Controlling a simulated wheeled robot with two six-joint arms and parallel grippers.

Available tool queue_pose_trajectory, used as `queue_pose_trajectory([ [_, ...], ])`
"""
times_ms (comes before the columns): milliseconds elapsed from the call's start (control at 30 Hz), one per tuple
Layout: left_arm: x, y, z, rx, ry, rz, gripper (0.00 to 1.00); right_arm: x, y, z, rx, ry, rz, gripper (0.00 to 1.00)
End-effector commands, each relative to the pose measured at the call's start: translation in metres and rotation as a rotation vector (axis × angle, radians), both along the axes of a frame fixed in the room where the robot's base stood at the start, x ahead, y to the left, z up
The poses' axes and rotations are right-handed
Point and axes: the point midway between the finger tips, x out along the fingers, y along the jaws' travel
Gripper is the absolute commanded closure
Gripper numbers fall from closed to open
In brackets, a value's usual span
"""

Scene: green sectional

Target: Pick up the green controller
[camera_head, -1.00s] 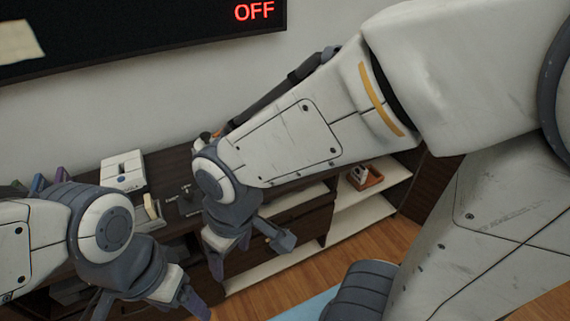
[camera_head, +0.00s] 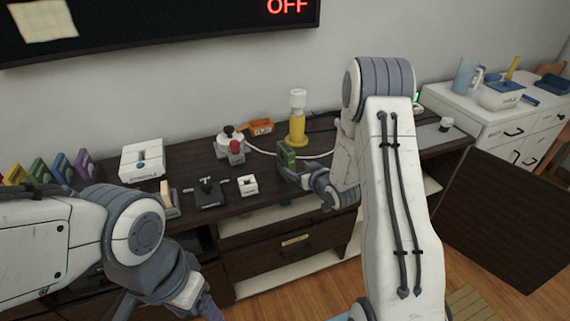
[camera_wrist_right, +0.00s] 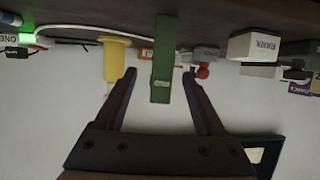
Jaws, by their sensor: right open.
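The green controller (camera_head: 287,159) stands upright near the front edge of the dark cabinet top (camera_head: 330,137). My right gripper (camera_head: 300,178) is open at the controller's right side in the head view. In the right wrist view, which is upside down, the green controller (camera_wrist_right: 163,58) shows between the two spread fingertips of the gripper (camera_wrist_right: 160,74), with gaps on both sides. No contact is visible. My left gripper (camera_head: 168,303) is at the bottom left of the head view, with its fingertips cut off by the frame edge.
A yellow bottle-like object (camera_head: 298,120) stands behind the controller, near an orange item (camera_head: 261,127). A white cable runs behind.

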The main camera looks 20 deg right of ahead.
Motion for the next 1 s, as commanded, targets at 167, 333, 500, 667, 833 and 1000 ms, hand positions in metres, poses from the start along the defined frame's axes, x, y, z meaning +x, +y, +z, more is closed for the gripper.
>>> queue_pose_trajectory([
  [167,0.000,0.000,0.002,0.000,0.000,0.000,0.28,0.024,0.004,-0.009,0.000,0.001,0.002,0.28],
  [333,0.000,0.000,0.004,0.000,0.000,0.000,0.28,0.034,0.006,-0.014,-0.001,0.002,0.001,0.28],
  [500,0.000,0.000,0.008,0.000,0.000,0.000,0.28,0.056,0.011,-0.025,-0.001,0.003,0.002,0.28],
  [667,0.000,0.000,0.008,0.000,0.000,0.000,0.28,0.073,0.013,-0.033,0.000,0.003,0.001,0.28],
  [833,0.000,0.000,0.008,0.000,0.000,0.000,0.28,0.076,0.013,-0.034,0.000,0.003,0.000,0.28],
  [1000,0.000,0.000,0.008,0.000,0.000,0.000,0.28,0.076,0.013,-0.034,0.000,0.003,0.000,0.47],
])
